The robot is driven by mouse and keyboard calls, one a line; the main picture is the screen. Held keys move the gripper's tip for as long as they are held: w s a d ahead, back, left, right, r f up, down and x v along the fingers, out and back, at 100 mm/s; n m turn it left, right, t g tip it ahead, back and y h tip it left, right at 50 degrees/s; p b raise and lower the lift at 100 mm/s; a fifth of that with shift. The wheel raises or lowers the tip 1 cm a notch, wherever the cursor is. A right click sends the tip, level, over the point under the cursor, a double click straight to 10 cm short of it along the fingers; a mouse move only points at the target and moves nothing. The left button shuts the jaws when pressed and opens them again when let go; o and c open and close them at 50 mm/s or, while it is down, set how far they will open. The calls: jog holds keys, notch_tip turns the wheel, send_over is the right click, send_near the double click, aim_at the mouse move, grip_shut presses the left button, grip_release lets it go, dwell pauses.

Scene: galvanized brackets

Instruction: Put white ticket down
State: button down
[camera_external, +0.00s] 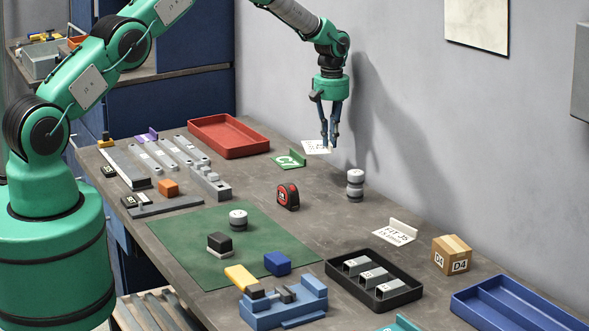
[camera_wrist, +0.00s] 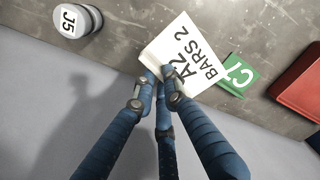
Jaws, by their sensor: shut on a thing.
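The white ticket (camera_wrist: 184,55) reads "A2 BARS 2" in the wrist view. In the external view the white ticket (camera_external: 316,147) shows near the wall, beside a green C7 ticket. My gripper (camera_external: 329,143) points down and is shut on the ticket's edge. In the wrist view the blue fingertips (camera_wrist: 160,88) pinch its lower edge. Whether the ticket touches the table is hard to tell.
The green C7 ticket (camera_external: 288,160) and the red tray (camera_external: 228,136) are close on the left. Stacked grey cylinders (camera_external: 355,185) stand to the right near the wall. A tape measure (camera_external: 288,197) lies in front. Bare table lies between them.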

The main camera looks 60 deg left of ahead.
send_over(330, 182)
jog(key=shift+f, duration=3.15)
jog(key=shift+f, duration=0.1)
jog(key=shift+f, duration=1.8)
jog(key=shift+f, duration=0.1)
jog(key=c, duration=1.8)
grip_release()
jog(key=shift+r, duration=0.2)
notch_tip(330, 182, up, 12)
